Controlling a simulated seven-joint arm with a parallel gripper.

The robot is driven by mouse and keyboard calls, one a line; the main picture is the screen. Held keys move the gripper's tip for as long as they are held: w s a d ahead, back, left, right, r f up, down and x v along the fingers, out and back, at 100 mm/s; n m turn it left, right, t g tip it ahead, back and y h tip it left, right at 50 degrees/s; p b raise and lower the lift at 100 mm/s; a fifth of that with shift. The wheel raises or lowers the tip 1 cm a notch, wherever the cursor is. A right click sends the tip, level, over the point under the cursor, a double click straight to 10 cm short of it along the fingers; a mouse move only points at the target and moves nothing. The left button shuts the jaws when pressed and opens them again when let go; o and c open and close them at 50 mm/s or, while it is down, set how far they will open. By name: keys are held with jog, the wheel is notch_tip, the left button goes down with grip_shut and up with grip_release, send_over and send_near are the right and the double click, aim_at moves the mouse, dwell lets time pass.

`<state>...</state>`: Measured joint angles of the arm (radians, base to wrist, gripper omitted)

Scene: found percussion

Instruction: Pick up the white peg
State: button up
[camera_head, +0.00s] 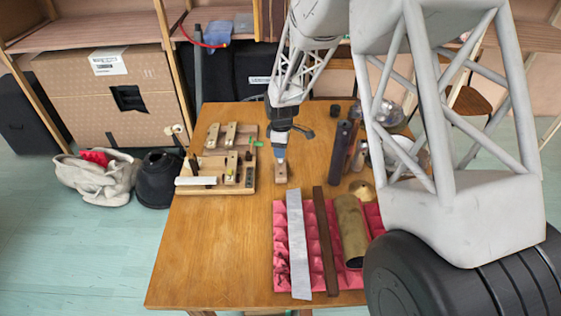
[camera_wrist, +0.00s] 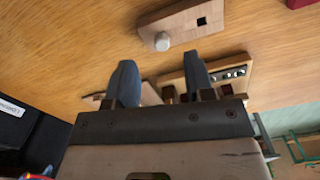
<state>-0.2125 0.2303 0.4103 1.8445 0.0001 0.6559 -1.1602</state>
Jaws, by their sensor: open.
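The white peg (camera_wrist: 162,41) shows in the wrist view as a short round-ended piece at one end of a small wooden block (camera_wrist: 182,28). A dark square hole is near the block's other end. The block also shows in the head view (camera_head: 281,174) on the table, where I cannot make out the peg. My gripper (camera_wrist: 161,80) is open, with nothing between its two fingers. In the wrist view the peg lies beyond the fingertips, apart from them. In the head view my gripper (camera_head: 280,157) is just above and behind the block.
A wooden board (camera_head: 215,188) with several blocks and a white bar stands left of the block. A pink padded mat (camera_head: 280,225) with metal, dark wood and brass bars lies in front. Dark cylinders (camera_head: 340,145) stand to the right. The table's front left is clear.

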jog(key=shift+a+f, duration=0.1)
jog(key=shift+f, duration=2.4)
jog(key=shift+c, duration=0.4)
grip_shut()
jog(key=shift+r, duration=0.15)
notch_tip(320, 180, up, 10)
jog(key=a+r, duration=0.1)
jog(key=a, duration=1.6)
jog(key=shift+w+r, duration=0.2)
jog(key=shift+r, duration=0.2)
